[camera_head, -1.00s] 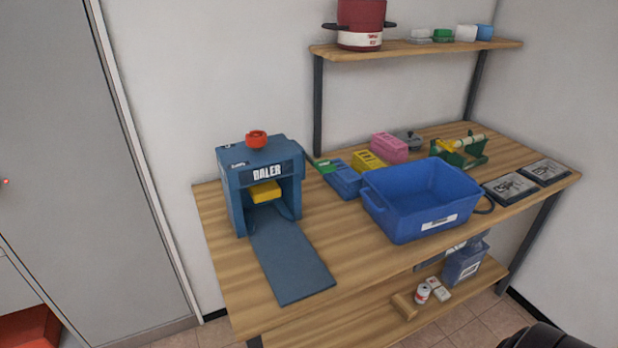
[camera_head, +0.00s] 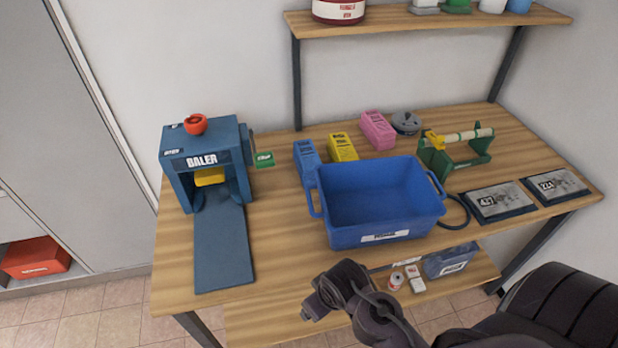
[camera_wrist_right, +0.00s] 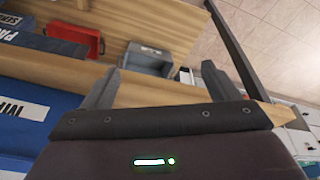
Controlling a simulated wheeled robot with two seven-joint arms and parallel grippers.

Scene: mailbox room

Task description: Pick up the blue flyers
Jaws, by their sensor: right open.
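The blue flyers (camera_head: 305,163) appear as a narrow blue block with dark print. They lie on the wooden table behind the left end of the blue bin, beside a yellow block (camera_head: 343,147). The bin's rim may hide their near end. My right arm reaches in from the lower right of the head view, in front of the table and well apart from the flyers. My right gripper (camera_wrist_right: 160,85) shows in the right wrist view with its two fingers wide apart and nothing between them. My left gripper is in no view.
The blue bin (camera_head: 385,232) stands mid-table. The blue baler (camera_head: 207,150) with its flat tongue (camera_head: 223,255) is at left. A shelf (camera_head: 420,22) overhangs the back.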

